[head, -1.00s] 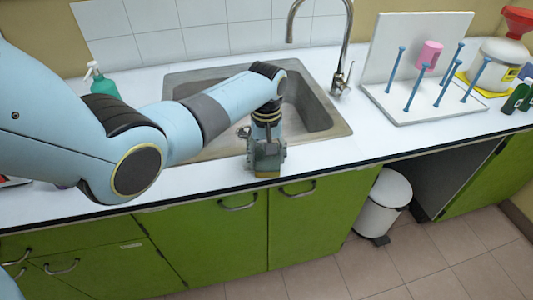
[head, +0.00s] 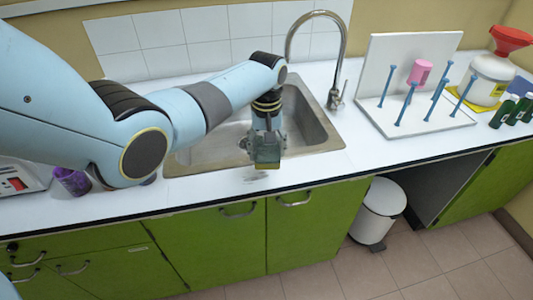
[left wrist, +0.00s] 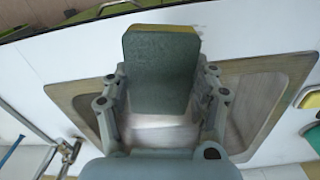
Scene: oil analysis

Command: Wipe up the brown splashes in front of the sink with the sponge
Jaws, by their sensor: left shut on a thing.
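My left gripper (head: 266,155) is shut on the sponge, a block with a grey-green face and a yellow layer. The gripper is over the white counter strip at the sink's front rim; I cannot tell whether the sponge touches the counter. A faint grey-brown smear (head: 257,180) lies on the strip just in front of it. No distinct brown splash shows; the sponge may hide some. My right gripper is out of view.
The steel sink (head: 318,135) with its tall tap (head: 345,60) is behind the gripper. A white peg rack (head: 415,110) with a pink cup (head: 420,72) stands to the right. A purple container (head: 72,181) is at left. The counter right of the sink front is clear.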

